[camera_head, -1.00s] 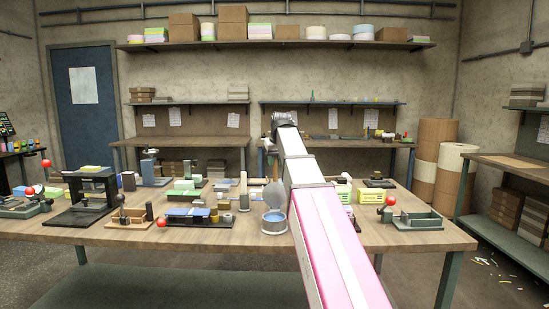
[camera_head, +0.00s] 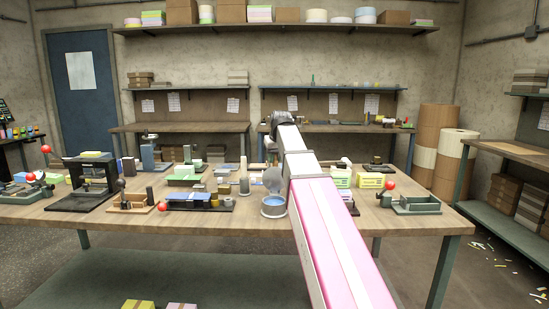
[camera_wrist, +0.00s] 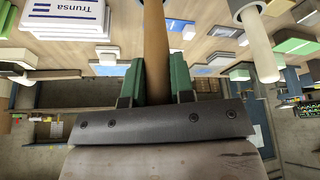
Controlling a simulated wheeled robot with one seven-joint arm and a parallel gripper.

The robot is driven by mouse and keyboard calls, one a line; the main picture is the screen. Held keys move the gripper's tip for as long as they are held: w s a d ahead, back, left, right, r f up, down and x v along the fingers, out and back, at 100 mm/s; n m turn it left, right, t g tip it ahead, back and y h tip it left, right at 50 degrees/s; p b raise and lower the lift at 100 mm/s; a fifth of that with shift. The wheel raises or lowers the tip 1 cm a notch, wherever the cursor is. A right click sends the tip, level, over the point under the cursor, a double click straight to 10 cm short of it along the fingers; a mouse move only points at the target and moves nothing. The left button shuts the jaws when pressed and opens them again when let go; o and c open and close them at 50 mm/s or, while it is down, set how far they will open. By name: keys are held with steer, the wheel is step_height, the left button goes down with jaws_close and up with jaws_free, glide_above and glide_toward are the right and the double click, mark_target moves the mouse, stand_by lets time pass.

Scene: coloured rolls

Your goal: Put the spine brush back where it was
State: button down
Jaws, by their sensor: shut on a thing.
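In the wrist view, my gripper (camera_wrist: 156,75) has its two green fingers shut on a round wooden handle, which I take to be the spine brush (camera_wrist: 155,35). The handle stands out between the fingers and past the top of the picture; its far end is out of sight. In the head view, my arm hides the gripper and most of what it holds, over the middle of the workbench (camera_head: 110,217). An open pot with blue contents (camera_head: 273,207) stands just left of my arm.
A pale upright cylinder (camera_wrist: 257,45) is close beside the gripper in the wrist view. Red-knobbed tools, including a green tray press (camera_head: 415,204), crowd the bench. Its front strip is mostly clear.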

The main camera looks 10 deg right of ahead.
steer(key=shift+f, duration=0.5)
steer(key=c, duration=0.9)
jaws_free()
